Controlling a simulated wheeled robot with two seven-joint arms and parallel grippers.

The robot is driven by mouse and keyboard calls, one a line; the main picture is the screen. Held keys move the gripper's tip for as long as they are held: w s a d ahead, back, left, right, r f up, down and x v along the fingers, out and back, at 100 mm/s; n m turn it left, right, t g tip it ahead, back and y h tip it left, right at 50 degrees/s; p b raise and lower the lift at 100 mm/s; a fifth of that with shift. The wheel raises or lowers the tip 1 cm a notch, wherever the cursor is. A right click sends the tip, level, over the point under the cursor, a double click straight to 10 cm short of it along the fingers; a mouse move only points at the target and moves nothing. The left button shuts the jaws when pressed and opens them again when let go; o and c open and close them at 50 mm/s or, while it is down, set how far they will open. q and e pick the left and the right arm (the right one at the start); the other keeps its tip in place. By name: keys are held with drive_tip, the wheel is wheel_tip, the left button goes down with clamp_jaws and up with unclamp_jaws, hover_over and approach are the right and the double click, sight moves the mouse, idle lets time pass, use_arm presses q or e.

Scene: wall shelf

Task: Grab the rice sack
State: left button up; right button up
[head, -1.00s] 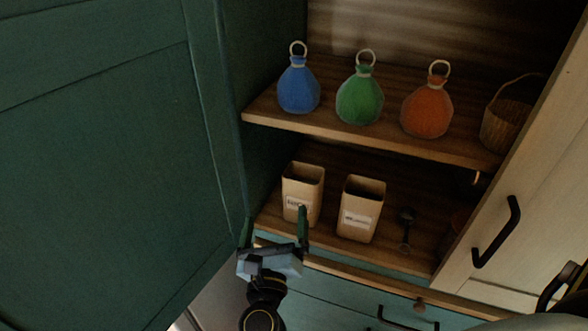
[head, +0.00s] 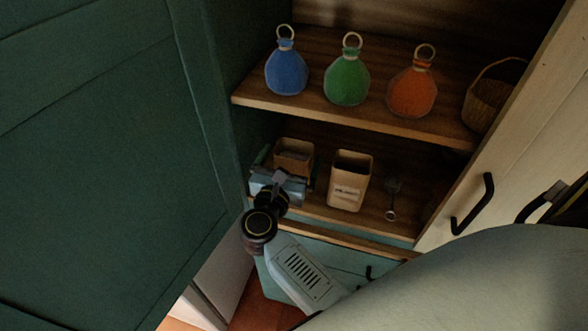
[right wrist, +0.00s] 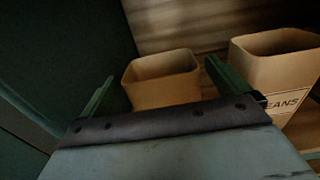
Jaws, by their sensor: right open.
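Two open-topped tan paper sacks stand on the lower shelf. The left sack (head: 294,152), taken as the rice sack, has its label hidden behind my right gripper (head: 279,178). The right sack (head: 350,182) carries a white label; in the right wrist view this bean sack (right wrist: 275,75) shows "EANS". My right gripper is open at the front of the left sack. In the right wrist view the left sack (right wrist: 162,80) is between the two green fingers of my right gripper (right wrist: 158,85), with nothing clamped. My left gripper is out of view.
A dark spoon-like utensil (head: 392,196) is right of the sacks. Blue (head: 287,73), green (head: 347,83) and orange (head: 411,92) bottles and a basket (head: 490,103) stand on the upper shelf (head: 380,128). A green door (head: 100,170) is close on the left.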

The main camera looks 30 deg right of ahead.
sight(298, 143)
drive_tip(key=p+x, duration=0.1)
drive_tip(key=x, duration=0.3)
drive_tip(key=shift+d+r, duration=0.15)
drive_tip(key=shift+c, duration=0.4)
drive_tip(key=c, duration=1.6)
